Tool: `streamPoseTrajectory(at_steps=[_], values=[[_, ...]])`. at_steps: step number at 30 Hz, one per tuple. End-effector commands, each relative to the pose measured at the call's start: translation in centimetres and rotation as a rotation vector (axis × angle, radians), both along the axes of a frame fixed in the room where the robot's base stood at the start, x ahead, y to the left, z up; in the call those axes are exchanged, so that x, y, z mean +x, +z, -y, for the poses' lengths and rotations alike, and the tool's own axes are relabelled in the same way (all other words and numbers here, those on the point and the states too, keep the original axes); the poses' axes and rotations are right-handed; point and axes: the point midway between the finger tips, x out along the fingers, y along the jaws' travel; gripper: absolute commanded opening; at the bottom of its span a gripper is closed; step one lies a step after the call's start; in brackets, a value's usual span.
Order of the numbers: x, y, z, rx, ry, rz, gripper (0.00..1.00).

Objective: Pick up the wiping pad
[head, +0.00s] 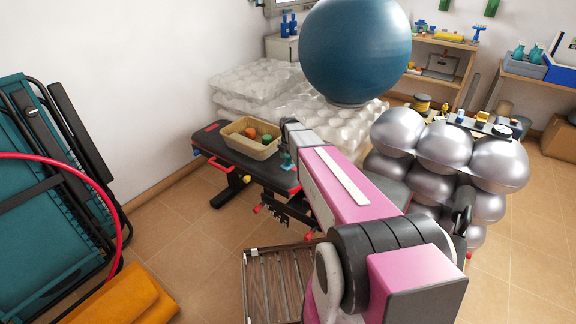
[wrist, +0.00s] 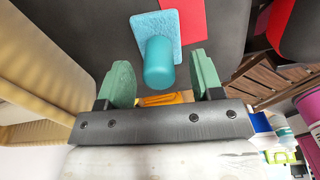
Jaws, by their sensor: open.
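The wiping pad (wrist: 176,24) is a light-blue square with a rounded teal handle standing up from it. It lies on a black bench surface (wrist: 90,28), beside a red patch. My gripper (wrist: 161,70) is open in the wrist view, with one green finger on each side of the handle's line. The handle shows between the fingers, and I see gaps on both sides; nothing is gripped. In the head view my gripper is over the black bench (head: 213,144), and a small teal shape there is too small to tell apart from the fingers.
A tan basin (head: 249,150) with orange and green items stands on the bench, left of my gripper. Silver balls (head: 443,146) are stacked to the right. Bubble-wrapped stacks (head: 255,83) and a large blue ball (head: 356,48) are behind. A slatted wooden piece (head: 280,285) is in front.

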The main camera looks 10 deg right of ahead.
Motion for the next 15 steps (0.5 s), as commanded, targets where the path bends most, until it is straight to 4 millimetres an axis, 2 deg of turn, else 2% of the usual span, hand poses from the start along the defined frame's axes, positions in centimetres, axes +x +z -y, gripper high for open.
streamPoseTrajectory(at_steps=[1,5,12,14,15], values=[[0.3,-0.9,-0.1,0.0,0.0,0.0,0.6],[0.2,-2.3,-0.1,-0.001,0.0,-0.001,0.6],[0.1,-2.5,-0.1,0.001,0.0,0.001,0.6],[0.1,-2.5,-0.1,0.001,0.0,0.001,0.44],[0.1,-2.5,-0.1,0.001,0.0,0.001,0.31]])
